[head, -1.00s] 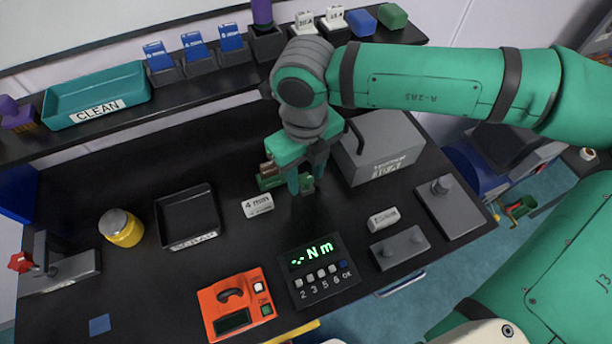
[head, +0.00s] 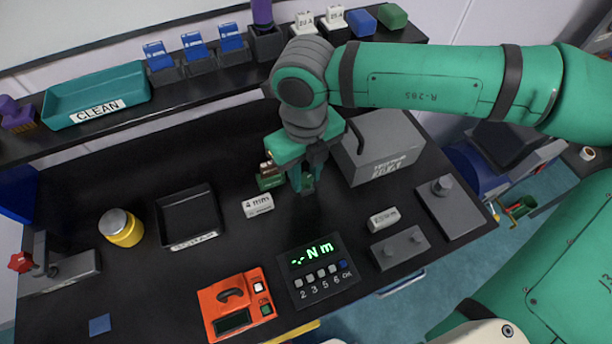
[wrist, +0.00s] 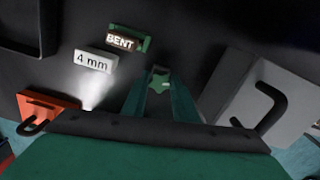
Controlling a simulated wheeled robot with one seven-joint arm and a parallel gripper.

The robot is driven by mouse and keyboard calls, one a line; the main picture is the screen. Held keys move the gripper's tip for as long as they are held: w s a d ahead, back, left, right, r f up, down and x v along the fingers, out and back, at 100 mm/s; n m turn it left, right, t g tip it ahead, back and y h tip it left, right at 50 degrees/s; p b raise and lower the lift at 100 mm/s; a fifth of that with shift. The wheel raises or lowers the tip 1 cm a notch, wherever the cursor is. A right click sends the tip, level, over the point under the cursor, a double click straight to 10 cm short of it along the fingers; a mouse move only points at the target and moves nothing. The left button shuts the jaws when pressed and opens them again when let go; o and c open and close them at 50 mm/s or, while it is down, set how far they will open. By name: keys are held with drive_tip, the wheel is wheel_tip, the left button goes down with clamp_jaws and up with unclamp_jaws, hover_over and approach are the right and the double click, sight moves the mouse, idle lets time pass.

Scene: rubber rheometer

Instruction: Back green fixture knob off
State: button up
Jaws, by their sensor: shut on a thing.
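The green star-shaped knob (wrist: 160,79) is between my fingertips in the wrist view; a little green of it shows between the fingers in the head view (head: 308,183). My gripper (wrist: 160,84) points down and is shut on the knob, low over the black bench. The green fixture (wrist: 146,40) with a "BENT" label lies just beyond and to the left of the knob in the wrist view. In the head view the fixture (head: 270,182) is partly hidden behind my gripper. Whether a stem joins knob and fixture is hidden.
A white "4 mm" block (head: 258,205) lies close by on the left. A grey handled box (head: 385,160) stands close on the right. The torque readout (head: 318,272) is in front, with an orange device (head: 236,305) beside it. A black tray (head: 190,215) is further left.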

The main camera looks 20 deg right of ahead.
drive_tip(key=shift+n, duration=1.2)
drive_tip(key=shift+n, duration=2.3)
drive_tip(key=shift+n, duration=0.7)
drive_tip(key=n, duration=0.3)
